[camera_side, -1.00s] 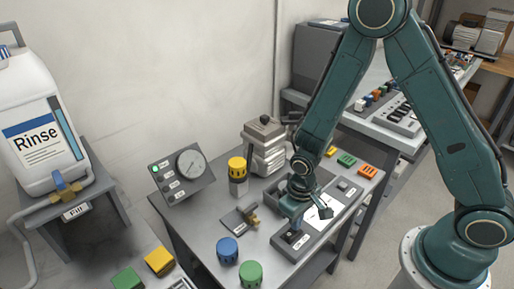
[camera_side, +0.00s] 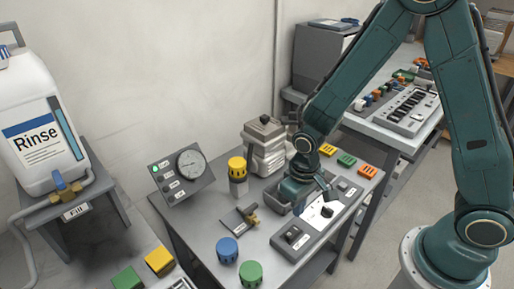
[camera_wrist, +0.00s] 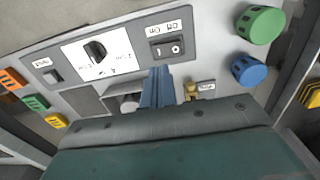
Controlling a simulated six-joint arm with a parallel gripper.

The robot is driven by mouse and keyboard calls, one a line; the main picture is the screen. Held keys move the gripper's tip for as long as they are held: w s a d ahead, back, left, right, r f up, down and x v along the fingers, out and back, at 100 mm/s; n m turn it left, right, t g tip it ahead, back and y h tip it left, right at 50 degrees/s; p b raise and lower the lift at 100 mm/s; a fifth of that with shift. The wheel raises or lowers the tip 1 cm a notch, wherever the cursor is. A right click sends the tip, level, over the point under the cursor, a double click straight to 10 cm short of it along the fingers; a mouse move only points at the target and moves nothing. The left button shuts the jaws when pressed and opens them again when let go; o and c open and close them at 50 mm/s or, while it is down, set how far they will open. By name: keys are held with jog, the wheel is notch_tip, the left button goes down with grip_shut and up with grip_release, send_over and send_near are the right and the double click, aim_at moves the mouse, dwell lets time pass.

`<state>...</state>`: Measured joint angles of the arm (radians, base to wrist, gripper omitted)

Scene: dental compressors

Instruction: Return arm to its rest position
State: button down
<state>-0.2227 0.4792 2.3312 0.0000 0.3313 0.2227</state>
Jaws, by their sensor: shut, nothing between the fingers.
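My gripper (camera_wrist: 158,76) shows in the wrist view as blue fingers close together, shut and empty.
A gauge box (camera_side: 181,174), a yellow-capped post (camera_side: 237,170), a brass valve (camera_side: 250,218), and blue (camera_side: 227,250) and green (camera_side: 251,273) knobs stand on the table. Orange, green and yellow blocks (camera_side: 346,160) line the back right.

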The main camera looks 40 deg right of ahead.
jog(key=shift+r, duration=0.45)
jog(key=s+d+r+t, duration=0.2)
jog(key=r, duration=0.6)
jog(key=s+d+r+t, duration=0.1)
jog(key=s+d+r, duration=0.1)
jog(key=r, duration=0.6)
jog(key=s+d+r+t, duration=0.2)
jog(key=s+d+r, duration=0.1)
jog(key=s+r, duration=0.6)
jog(key=shift+s+t, duration=0.3)
jog(key=shift+s, duration=0.1)
